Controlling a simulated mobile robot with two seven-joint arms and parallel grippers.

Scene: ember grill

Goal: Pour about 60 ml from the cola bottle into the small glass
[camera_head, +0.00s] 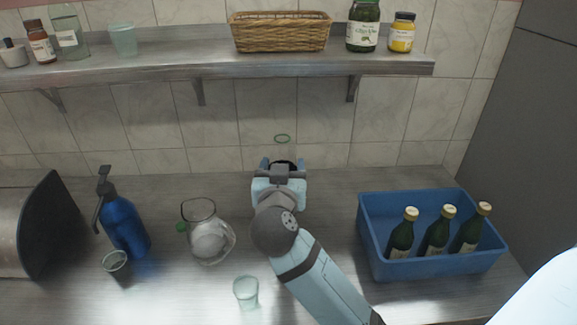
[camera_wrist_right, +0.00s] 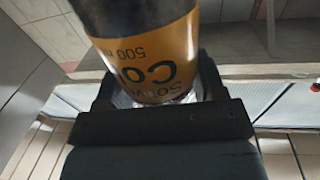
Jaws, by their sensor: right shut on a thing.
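My right gripper (camera_head: 283,165) is shut on the cola bottle, over the back part of the counter. In the right wrist view the cola bottle (camera_wrist_right: 155,60) is dark with an orange label reading "500 ml", between the fingers. In the head view my gripper hides most of it; a clear shape with a green ring shows just beyond, and I cannot tell whether it is the bottle's top. A small clear glass (camera_head: 246,292) stands upright on the counter, left of my right forearm. Its contents cannot be made out. My left gripper is not in view.
A blue crate (camera_head: 434,268) with several green bottles stands at right. A glass jug (camera_head: 207,232), a blue pump bottle (camera_head: 124,228) and a small cup (camera_head: 115,262) stand at left. A shelf (camera_head: 180,66) with a wicker basket (camera_head: 280,33) and jars overhangs the back.

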